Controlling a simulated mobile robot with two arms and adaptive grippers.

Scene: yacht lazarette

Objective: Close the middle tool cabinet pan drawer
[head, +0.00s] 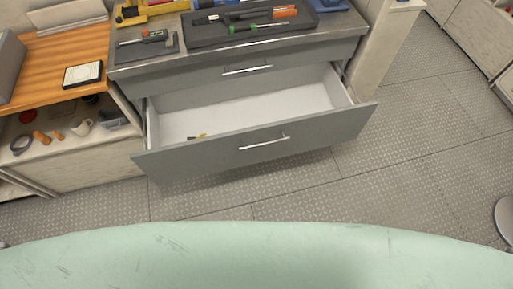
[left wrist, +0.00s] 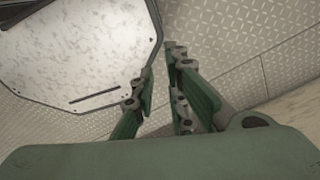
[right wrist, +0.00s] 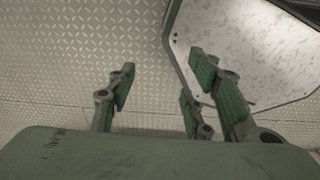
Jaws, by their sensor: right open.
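The tool cabinet's pan drawer (head: 212,153) with a grey front and white inside stands pulled well out in the head view. Its bar handle (head: 264,142) is on the front. My right gripper (right wrist: 158,80) is open and empty. Neither gripper shows in the head view, and neither touches the drawer.
Tools and trays (head: 252,24) lie on the cabinet top. A wooden bench (head: 52,60) with a shelf of small items is at left, and a pale post (head: 380,50) stands at right. A pale green rounded surface fills the bottom.

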